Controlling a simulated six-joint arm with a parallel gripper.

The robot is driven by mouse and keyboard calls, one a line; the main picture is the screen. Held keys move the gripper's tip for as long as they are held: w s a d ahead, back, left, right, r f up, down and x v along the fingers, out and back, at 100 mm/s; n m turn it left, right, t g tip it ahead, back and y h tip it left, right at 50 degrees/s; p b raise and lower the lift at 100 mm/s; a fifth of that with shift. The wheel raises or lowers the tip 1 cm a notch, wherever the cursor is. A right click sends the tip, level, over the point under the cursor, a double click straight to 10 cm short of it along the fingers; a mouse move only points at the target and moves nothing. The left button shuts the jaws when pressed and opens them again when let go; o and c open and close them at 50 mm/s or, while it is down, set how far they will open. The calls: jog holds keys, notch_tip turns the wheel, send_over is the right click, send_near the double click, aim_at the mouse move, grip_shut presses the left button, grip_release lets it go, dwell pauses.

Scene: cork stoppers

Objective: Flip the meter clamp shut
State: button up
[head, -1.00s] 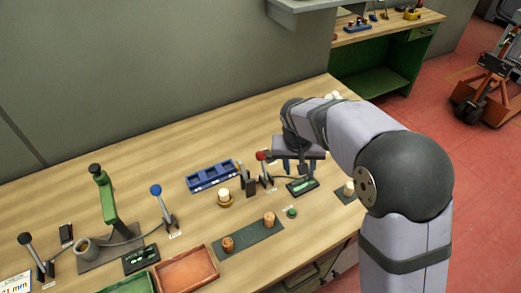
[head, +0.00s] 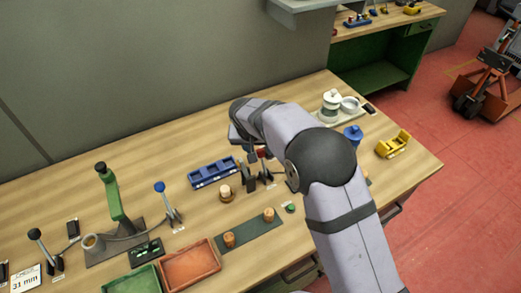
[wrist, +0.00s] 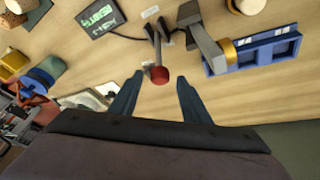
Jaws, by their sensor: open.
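A toggle clamp with a red knob (head: 261,153) stands behind the cork mat in the head view; the arm partly covers it. In the wrist view its red knob (wrist: 159,75) and dark lever (wrist: 157,47) point towards me, beside a meter display (wrist: 100,17) with green text. My gripper (wrist: 160,78) is open, with one finger on each side of the red knob in the picture. No contact shows, and I cannot tell the depth between them. In the head view my gripper (head: 251,153) is partly hidden by its own wrist.
A blue tray (head: 212,173) lies just left of the clamp, with a dark upright block (head: 240,176) between. Blue-knobbed (head: 160,187) and black-knobbed (head: 35,234) levers stand farther left. Corks (head: 269,215) stand on a dark mat in front. A yellow object (head: 393,145) lies right.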

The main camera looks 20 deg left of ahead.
aim_at(260, 151)
jog(key=shift+p+x, duration=0.65)
jog(key=shift+x, duration=1.25)
jog(key=shift+c, duration=0.6)
grip_shut()
